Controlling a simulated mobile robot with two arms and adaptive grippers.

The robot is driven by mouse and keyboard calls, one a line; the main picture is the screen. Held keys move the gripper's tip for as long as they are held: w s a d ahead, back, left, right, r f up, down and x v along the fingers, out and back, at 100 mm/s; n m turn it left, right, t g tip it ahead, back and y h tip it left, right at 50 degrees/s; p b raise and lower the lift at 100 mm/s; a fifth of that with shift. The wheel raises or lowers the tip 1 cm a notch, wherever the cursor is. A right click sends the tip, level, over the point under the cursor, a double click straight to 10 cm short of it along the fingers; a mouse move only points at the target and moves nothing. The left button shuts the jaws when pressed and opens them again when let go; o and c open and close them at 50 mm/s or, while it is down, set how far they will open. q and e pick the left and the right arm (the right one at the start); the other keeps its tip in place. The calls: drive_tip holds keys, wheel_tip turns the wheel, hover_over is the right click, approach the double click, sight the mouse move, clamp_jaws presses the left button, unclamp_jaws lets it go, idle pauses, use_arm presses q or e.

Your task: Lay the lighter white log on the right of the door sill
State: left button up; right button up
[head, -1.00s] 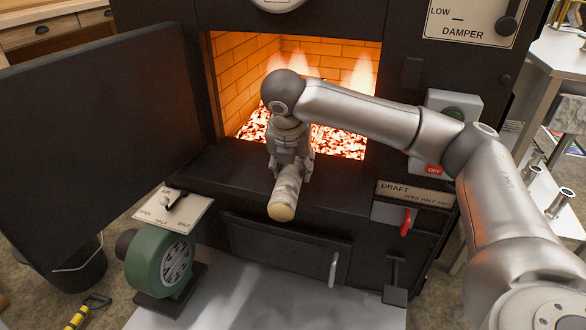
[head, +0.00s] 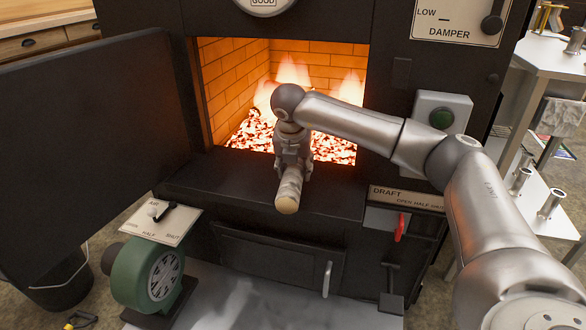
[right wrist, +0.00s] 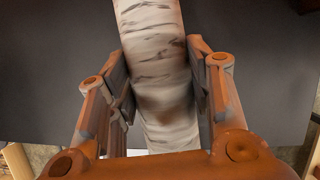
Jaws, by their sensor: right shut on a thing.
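The pale birch-like log (head: 289,192) is in my right gripper (head: 292,168), over the front part of the black door sill (head: 225,185) of the firebox. Its cut end points toward me. In the right wrist view the log (right wrist: 155,60) runs between the two fingers of the gripper (right wrist: 163,85), with the dark sill surface behind it. I cannot tell whether the log touches the sill. The sill to the right of the log (head: 345,195) is bare. My left gripper is not in view.
The open firebox (head: 240,130) holds glowing coals and flames behind my gripper. The black door (head: 90,150) stands open at left. A green blower (head: 150,272) stands below left. The draft panel with a red lever (head: 400,225) is at right.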

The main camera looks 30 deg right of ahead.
drive_tip(key=shift+d, duration=0.1)
drive_tip(key=o, duration=1.3)
drive_tip(key=shift+f, duration=0.1)
drive_tip(key=v, duration=1.2)
